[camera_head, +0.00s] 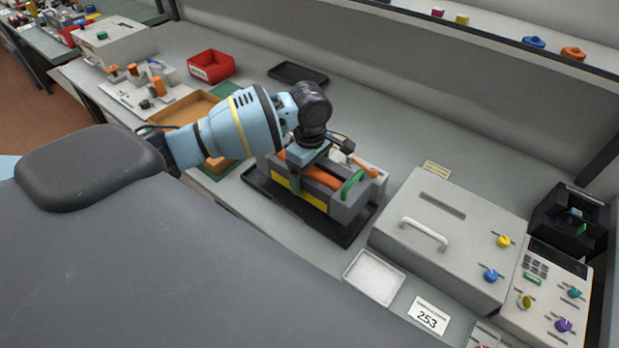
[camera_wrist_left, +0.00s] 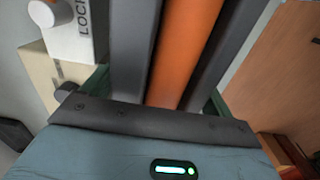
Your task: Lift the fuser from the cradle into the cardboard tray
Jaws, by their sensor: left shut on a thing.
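The fuser (camera_head: 322,176) is a grey unit with an orange roller, over the cradle (camera_head: 345,208), a grey block with a yellow stripe and green lever. My left gripper (camera_head: 303,172) points down on the fuser and is shut on it. In the left wrist view the orange roller (camera_wrist_left: 186,50) runs between dark grey sides, in front of my gripper. I cannot tell whether the fuser is clear of the cradle. The cardboard tray (camera_head: 184,108) lies left of the cradle, partly hidden by my left arm; its brown surface shows in the left wrist view (camera_wrist_left: 275,75). My right gripper is out of view.
A black mat (camera_head: 352,235) lies under the cradle. A grey machine with a handle (camera_head: 440,240) stands to the right, and a white dish (camera_head: 374,277) in front. A red bin (camera_head: 211,67) and a black tray (camera_head: 298,73) lie behind. A wall closes the bench's back.

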